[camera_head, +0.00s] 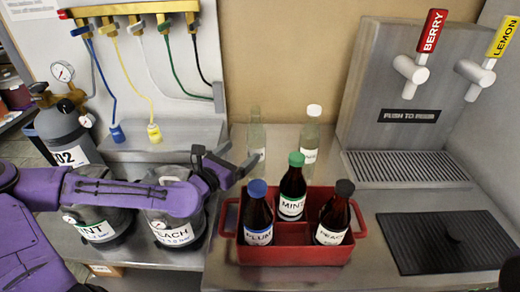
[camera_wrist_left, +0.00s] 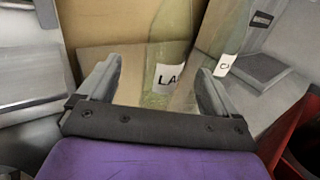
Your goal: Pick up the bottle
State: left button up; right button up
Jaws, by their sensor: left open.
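A clear greenish bottle (camera_head: 256,132) stands at the back of the counter, behind the red crate. In the left wrist view this clear bottle (camera_wrist_left: 171,40), with a white label reading "LA", shows beyond and between the fingers. A second clear bottle (camera_head: 309,142) with a white cap stands to its right; its label starts with "C" in the left wrist view (camera_wrist_left: 226,62). My left gripper (camera_head: 243,157) is open and empty, just in front of the greenish bottle and left of the crate. It also shows open in the left wrist view (camera_wrist_left: 158,68). My right gripper is not clearly seen.
A red crate (camera_head: 290,254) holds brown bottles labelled PLUM (camera_head: 258,215), MINT (camera_head: 292,190) and PEACH (camera_head: 334,215). Dark kegs (camera_head: 172,222) stand at left beneath my arm. A tap dispenser (camera_head: 400,90) and black mat (camera_head: 445,243) are at right.

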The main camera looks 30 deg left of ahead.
aim_at(252, 114)
pick_arm(q)
jog(key=shift+w+f+b, duration=0.3)
jog(key=shift+w, duration=0.15)
jog(key=shift+w+d+r+b, duration=0.15)
jog(key=shift+w+r+b, duration=0.1)
jog(key=shift+w+b, duration=0.25)
jog(key=w, duration=0.1)
jog(key=w+d, duration=0.1)
jog(key=w, duration=0.3)
jog(key=shift+w+d+r, duration=0.1)
jog(key=shift+d+r, duration=0.05)
jog(key=shift+d, duration=0.15)
jog(key=shift+a, duration=0.1)
jog(key=c, duration=1.3)
notch_tip(252, 114, up, 10)
jog(key=shift+f+p, duration=0.25)
jog(key=shift+p, duration=0.15)
jog(key=shift+r, duration=0.35)
jog(key=shift+f, duration=0.1)
